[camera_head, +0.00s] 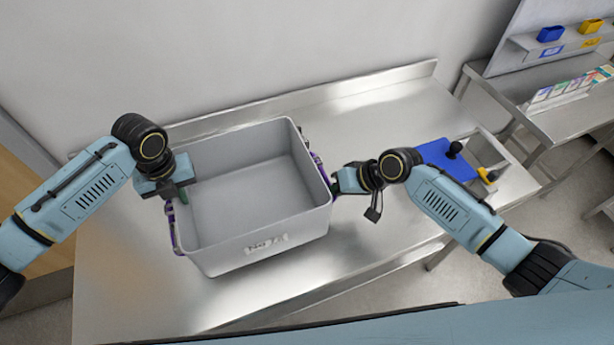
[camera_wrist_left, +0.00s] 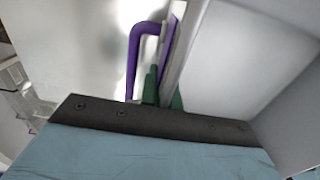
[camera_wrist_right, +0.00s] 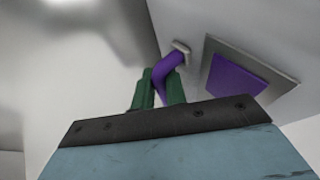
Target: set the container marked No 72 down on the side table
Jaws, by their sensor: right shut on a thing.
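A grey open-topped container (camera_head: 215,258) stands on, or just over, a steel table (camera_head: 120,290); I cannot tell which. Its front label (camera_head: 267,244) reads "No 7" and a blurred digit. It looks empty. My left gripper (camera_head: 178,195) is at its left rim, with green fingers (camera_wrist_left: 163,98) apart on either side of the wall, beside a purple handle (camera_wrist_left: 134,60). My right gripper (camera_head: 334,182) is at the right side, its fingers (camera_wrist_right: 158,90) shut on the other purple handle (camera_wrist_right: 164,70).
A blue thing (camera_head: 436,153) and a yellow-black thing (camera_head: 491,174) lie at the table's right end. Another steel table (camera_head: 575,118) stands at the right, with a coloured rack (camera_head: 560,92) and blue (camera_head: 551,34) and yellow (camera_head: 591,26) bins on a shelf above. A wall is behind.

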